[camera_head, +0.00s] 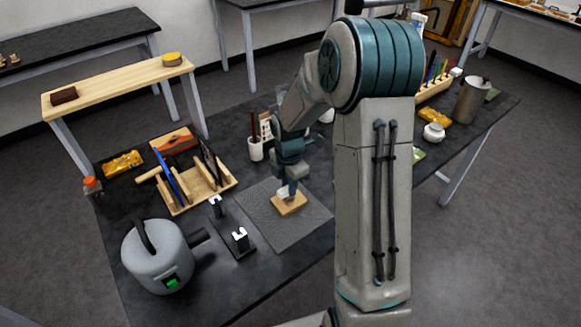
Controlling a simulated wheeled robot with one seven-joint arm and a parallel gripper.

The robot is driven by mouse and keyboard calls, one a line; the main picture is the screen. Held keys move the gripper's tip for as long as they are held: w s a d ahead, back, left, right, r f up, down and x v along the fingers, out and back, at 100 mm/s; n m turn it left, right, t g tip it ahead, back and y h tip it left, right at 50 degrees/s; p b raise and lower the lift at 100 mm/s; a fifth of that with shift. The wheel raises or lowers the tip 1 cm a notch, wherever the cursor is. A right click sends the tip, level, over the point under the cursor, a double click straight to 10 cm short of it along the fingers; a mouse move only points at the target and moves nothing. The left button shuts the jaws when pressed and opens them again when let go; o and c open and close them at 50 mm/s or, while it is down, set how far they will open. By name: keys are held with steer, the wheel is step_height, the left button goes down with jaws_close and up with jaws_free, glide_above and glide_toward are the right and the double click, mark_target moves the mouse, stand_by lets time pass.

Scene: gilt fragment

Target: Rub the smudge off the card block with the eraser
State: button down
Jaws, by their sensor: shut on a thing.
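The card block (290,205) is a small flat tan block. It lies on a dark grey mat (297,236) on the black table. My gripper (288,186) points down right over the block, with its fingertips close to the block's top. It is shut on a small whitish thing (285,192), which looks like the eraser and is mostly hidden by the fingers. I cannot tell whether it touches the block. The smudge is too small or too hidden to make out.
A wooden rack (205,186) with upright panels stands left of the mat. A black stand with white-topped posts (240,239) and a grey kettle-like pot (156,256) are at the front left. A white cup (255,149) stands behind my gripper. My arm hides the table's middle right.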

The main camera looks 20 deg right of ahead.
steer(key=shift+r+p, duration=1.5)
steer(key=shift+r, duration=0.75)
